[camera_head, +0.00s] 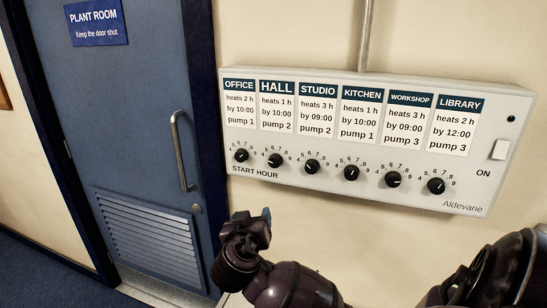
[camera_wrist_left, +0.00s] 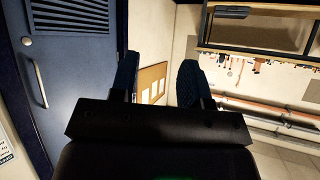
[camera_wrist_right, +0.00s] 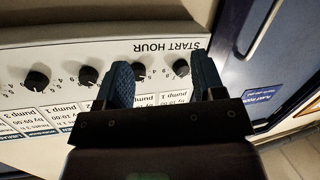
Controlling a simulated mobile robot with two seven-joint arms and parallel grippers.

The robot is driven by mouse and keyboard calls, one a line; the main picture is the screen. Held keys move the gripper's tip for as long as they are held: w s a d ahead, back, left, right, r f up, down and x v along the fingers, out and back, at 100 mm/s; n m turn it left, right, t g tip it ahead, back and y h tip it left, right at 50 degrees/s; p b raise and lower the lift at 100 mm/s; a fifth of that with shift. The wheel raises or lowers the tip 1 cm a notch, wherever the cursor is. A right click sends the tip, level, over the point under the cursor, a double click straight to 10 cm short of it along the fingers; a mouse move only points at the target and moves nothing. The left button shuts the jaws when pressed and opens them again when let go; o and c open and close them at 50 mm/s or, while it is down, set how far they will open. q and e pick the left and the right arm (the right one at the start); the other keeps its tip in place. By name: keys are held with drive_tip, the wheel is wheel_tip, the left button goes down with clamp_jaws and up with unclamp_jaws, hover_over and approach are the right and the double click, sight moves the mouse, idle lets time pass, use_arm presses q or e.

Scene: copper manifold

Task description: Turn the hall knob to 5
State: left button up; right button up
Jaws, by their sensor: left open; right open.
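The hall knob (camera_head: 275,160) is a small black dial on the white control panel, under the HALL label (camera_head: 277,87). Its pointer is too small to read surely. In the right wrist view, upside down, the hall knob (camera_wrist_right: 139,71) shows between the two fingers, close to the left one; the office knob (camera_wrist_right: 181,67) is near the right one. My right gripper (camera_head: 256,217) is open and empty, below the panel in the head view and apart from the knobs. My left gripper (camera_wrist_left: 160,82) is open and empty, facing away from the panel; it is not visible in the head view.
The panel (camera_head: 350,190) has several more knobs in a row and an ON switch (camera_head: 501,149) at right. A blue door (camera_head: 140,140) with a handle (camera_head: 181,150) stands left.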

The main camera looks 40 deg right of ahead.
sight(274, 163)
wheel_tip(274, 163, up, 9)
drive_tip(key=d+m+g+h, duration=0.1)
drive_tip(key=m+g+h, duration=0.1)
drive_tip(key=m+h, duration=0.25)
use_arm(q)
drive_tip(key=r+p, duration=0.2)
drive_tip(key=p, duration=0.1)
drive_tip(key=shift+s+r, duration=0.15)
drive_tip(key=shift+s, duration=0.15)
use_arm(e)
drive_tip(key=shift+m+y, duration=0.45)
drive_tip(key=x, duration=1)
drive_tip(key=shift+s+d+f, duration=0.15)
drive_tip(key=shift+s+d, duration=0.05)
drive_tip(key=shift+d, duration=0.1)
